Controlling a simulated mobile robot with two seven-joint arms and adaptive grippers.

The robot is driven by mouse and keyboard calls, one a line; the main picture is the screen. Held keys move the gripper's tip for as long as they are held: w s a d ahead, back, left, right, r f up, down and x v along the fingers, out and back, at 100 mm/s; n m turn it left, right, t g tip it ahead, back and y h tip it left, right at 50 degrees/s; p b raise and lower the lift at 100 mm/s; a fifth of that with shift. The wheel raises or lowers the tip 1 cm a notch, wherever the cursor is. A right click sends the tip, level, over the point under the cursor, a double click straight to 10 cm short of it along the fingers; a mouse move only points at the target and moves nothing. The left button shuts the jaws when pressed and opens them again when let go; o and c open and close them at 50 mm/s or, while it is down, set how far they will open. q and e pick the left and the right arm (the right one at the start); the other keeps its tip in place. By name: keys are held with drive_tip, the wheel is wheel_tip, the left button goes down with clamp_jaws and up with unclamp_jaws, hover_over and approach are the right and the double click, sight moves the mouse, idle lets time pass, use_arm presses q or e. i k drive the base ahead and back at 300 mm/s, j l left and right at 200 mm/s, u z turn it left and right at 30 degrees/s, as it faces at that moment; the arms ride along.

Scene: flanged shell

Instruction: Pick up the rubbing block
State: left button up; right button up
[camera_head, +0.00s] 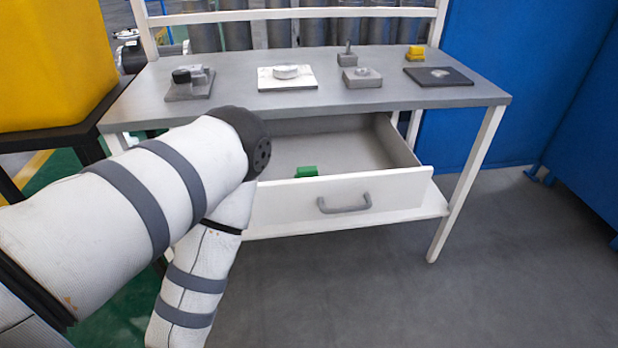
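I cannot tell for sure which thing is the rubbing block. A small green block (306,172) lies in the open drawer (343,199), close behind its front panel, and its lower part is hidden by that panel. A small yellow block (415,53) sits on the far right of the tabletop. My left arm comes in from the left, bends in front of the table's left side and runs down out of the picture. Its gripper is out of view. My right arm and gripper are not in view.
The grey table (222,98) carries a grey fixture (189,83), a white plate with a round part (287,77), a grey block with a pin (361,76) and a dark plate (438,76). The drawer juts forward. Blue cabinets stand right; floor in front is clear.

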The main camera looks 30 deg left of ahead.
sight(308, 171)
drive_tip(key=u, duration=1.05)
